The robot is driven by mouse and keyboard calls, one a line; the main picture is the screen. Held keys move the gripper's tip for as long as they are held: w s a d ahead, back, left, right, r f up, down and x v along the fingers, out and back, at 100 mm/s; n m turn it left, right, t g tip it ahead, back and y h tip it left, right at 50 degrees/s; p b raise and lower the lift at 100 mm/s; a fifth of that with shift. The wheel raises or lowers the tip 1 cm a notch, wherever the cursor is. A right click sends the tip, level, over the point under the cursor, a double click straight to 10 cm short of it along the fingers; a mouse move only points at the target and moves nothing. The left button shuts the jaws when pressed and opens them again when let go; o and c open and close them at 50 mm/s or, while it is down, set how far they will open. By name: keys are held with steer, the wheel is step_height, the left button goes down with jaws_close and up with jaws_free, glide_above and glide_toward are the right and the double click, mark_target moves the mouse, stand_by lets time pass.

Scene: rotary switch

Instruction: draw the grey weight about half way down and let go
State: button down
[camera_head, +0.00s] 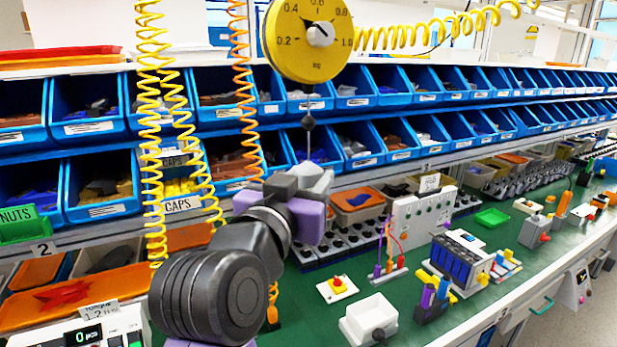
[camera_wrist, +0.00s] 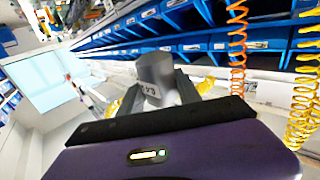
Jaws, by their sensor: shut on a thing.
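The grey weight (camera_head: 306,170) hangs on a thin line below a round yellow dial (camera_head: 308,38) at the top of the head view. A small dark piece (camera_head: 308,122) sits on that line above the weight. My gripper (camera_head: 314,186) is shut on the weight, with its purple and grey body to the left and below. In the wrist view the weight (camera_wrist: 155,68) stands between the two fingers of my gripper (camera_wrist: 157,92). The fingers and my gripper's body hide its lower part. The dial's pointer lies across a white hub; its exact reading is hard to tell.
Rows of blue bins (camera_head: 370,142) stand behind my gripper. Yellow coiled hoses (camera_head: 152,130) and an orange one (camera_head: 243,90) hang to the left. Below, the green bench (camera_head: 300,305) carries a white panel (camera_head: 418,218), a red button box (camera_head: 337,287) and a white tray (camera_head: 369,318).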

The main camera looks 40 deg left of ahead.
step_height(320, 180, down, 3)
steer(key=shift+f+b, duration=0.15)
steer(key=shift+b, duration=0.7)
steer(key=c, duration=0.8)
jaws_free()
steer(key=shift+c, duration=0.2)
steer(key=shift+s, duration=0.1)
steer(key=b+v, duration=0.1)
steer(key=v, duration=0.6)
steer(key=shift+s+d+b, duration=0.15)
steer(key=shift+s+b, duration=0.15)
